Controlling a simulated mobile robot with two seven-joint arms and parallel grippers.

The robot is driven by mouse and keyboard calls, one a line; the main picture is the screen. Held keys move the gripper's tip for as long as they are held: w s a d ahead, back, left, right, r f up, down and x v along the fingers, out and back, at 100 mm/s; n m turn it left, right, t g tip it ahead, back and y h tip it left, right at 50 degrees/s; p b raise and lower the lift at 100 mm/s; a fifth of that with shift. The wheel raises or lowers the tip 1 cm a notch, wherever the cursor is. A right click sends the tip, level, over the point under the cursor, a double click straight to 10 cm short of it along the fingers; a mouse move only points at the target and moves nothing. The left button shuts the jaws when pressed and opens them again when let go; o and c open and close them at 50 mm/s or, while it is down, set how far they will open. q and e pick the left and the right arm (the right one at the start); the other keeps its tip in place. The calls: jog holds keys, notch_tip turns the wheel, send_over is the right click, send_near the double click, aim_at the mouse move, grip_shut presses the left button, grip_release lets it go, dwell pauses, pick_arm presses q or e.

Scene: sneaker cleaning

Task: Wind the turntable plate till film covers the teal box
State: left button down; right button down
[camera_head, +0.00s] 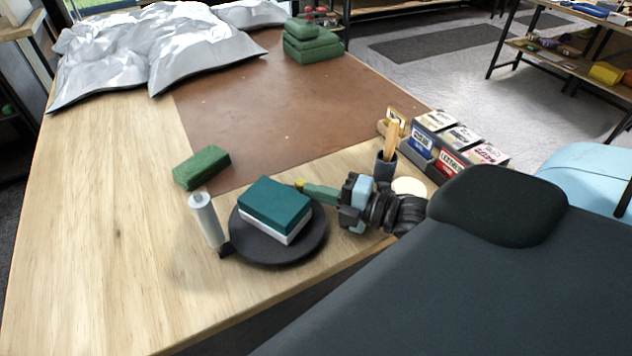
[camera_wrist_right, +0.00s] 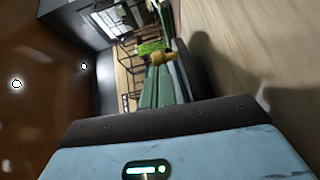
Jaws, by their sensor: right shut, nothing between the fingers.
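The teal box (camera_head: 276,203) lies on the round black turntable plate (camera_head: 262,254). Its lower part is a white band; I cannot tell whether that is film or the box itself. A pale upright film roll (camera_head: 206,220) stands at the plate's left edge, by a small black block. My right gripper (camera_head: 304,186) reaches in from the right, its green fingers shut and empty at the plate's far right side. A small brass-yellow knob (camera_wrist_right: 160,57) shows at the fingertips in the right wrist view; contact is unclear. My left gripper is out of view.
A green block (camera_head: 202,167) lies behind the film roll. A dark cup with a wooden-handled tool (camera_head: 387,165) and several small boxes (camera_head: 450,140) stand right, near my arm. Silver sheeting (camera_head: 160,45) and stacked green pads (camera_head: 312,42) lie at the back. The table's left is clear.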

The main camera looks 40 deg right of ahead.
jog(key=shift+w+f+n+g+y, duration=0.1)
jog(key=shift+w+n+g+y, duration=0.15)
jog(key=shift+n+g+y, duration=0.25)
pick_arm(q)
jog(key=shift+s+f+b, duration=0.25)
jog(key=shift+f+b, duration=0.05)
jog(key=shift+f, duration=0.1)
pick_arm(e)
jog(key=shift+w, duration=0.1)
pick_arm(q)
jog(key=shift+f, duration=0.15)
pick_arm(e)
jog(key=shift+w, duration=0.3)
jog(key=shift+w, duration=0.45)
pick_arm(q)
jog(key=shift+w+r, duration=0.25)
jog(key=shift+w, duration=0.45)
pick_arm(e)
jog(key=shift+w, duration=0.3)
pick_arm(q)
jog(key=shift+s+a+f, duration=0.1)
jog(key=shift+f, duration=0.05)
